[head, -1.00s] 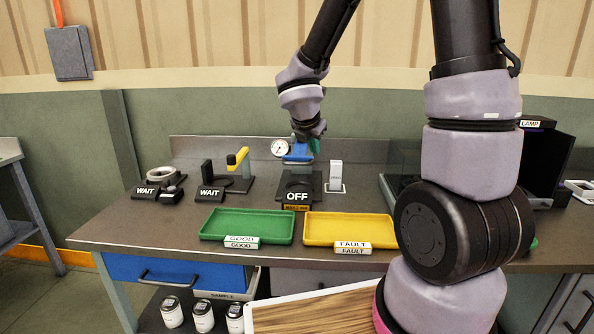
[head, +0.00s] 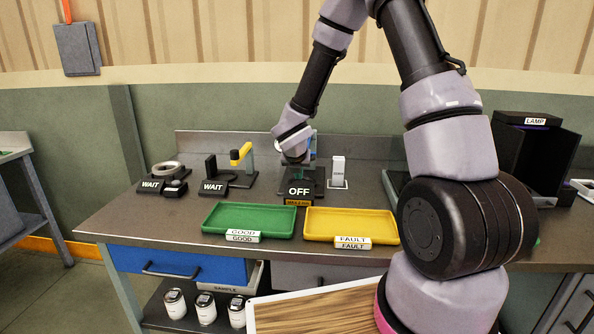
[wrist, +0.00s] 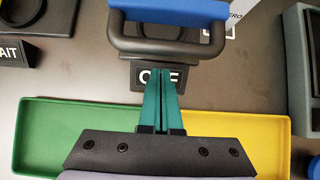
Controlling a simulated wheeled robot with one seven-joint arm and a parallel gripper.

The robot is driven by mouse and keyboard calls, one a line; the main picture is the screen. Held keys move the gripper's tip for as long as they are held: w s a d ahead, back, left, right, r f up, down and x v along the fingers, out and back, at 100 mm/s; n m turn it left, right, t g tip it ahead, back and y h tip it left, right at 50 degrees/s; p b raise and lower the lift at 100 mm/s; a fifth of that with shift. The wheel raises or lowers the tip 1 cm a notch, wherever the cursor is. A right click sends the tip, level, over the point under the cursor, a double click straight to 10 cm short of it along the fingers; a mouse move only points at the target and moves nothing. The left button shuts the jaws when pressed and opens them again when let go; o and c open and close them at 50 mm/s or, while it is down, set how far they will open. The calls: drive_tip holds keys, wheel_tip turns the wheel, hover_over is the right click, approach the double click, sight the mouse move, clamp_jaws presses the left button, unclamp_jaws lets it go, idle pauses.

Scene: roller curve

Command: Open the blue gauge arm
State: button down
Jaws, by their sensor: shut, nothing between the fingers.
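The blue gauge arm (wrist: 170,12) crosses the top of the wrist view, with a dark loop handle (wrist: 165,48) on its near side. In the head view, only a sliver of the blue arm (head: 313,141) shows behind my wrist, and the gauge dial is hidden. My gripper (wrist: 161,72) is shut and empty. Its teal fingers point toward the handle and overlap the OFF sign (wrist: 140,76) in the wrist view. I cannot tell whether the fingertips touch the handle. The OFF sign also shows in the head view (head: 299,190).
A green GOOD tray (head: 249,219) and a yellow FAULT tray (head: 350,224) lie in front. A WAIT station with a yellow arm (head: 241,153) stands to the left, and a white block (head: 338,171) to the right. A dark LAMP box (head: 530,160) is at far right.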

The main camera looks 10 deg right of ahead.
drive_tip(key=shift+w+d+r, duration=0.1)
drive_tip(key=shift+w+r, duration=0.05)
drive_tip(key=shift+r, duration=0.8)
drive_tip(key=shift+w+r, duration=0.1)
drive_tip(key=shift+r, duration=0.8)
